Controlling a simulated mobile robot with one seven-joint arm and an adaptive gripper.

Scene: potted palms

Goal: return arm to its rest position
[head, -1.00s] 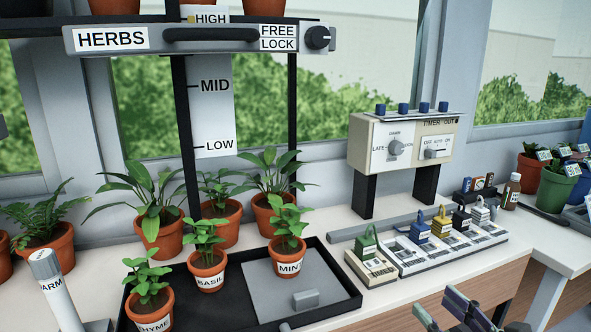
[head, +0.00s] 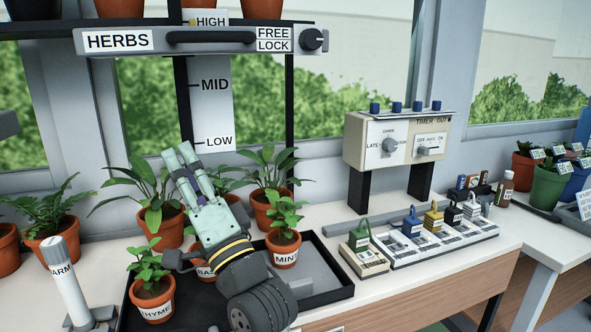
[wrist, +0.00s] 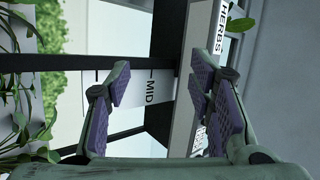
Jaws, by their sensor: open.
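My gripper (head: 190,168) is at the left centre of the head view, above the black tray and in front of the potted plants. It hides most of the basil pot (head: 205,270). In the wrist view my gripper (wrist: 165,100) shows its two fingers spread apart with purple pads. Nothing is held between them. Beyond the fingers are the MID label plate (wrist: 130,92) and the HERBS bar (wrist: 208,60), seen turned sideways. A white post labelled ARM (head: 68,275) stands at the lower left of the head view.
The thyme pot (head: 152,298) and mint pot (head: 284,248) stand in the black tray (head: 335,287). The HERBS rack bar (head: 200,39) hangs above. A timer box (head: 395,143) and several coloured padlock-like blocks (head: 411,224) are to the right. Bare counter (head: 400,292) lies in front of them.

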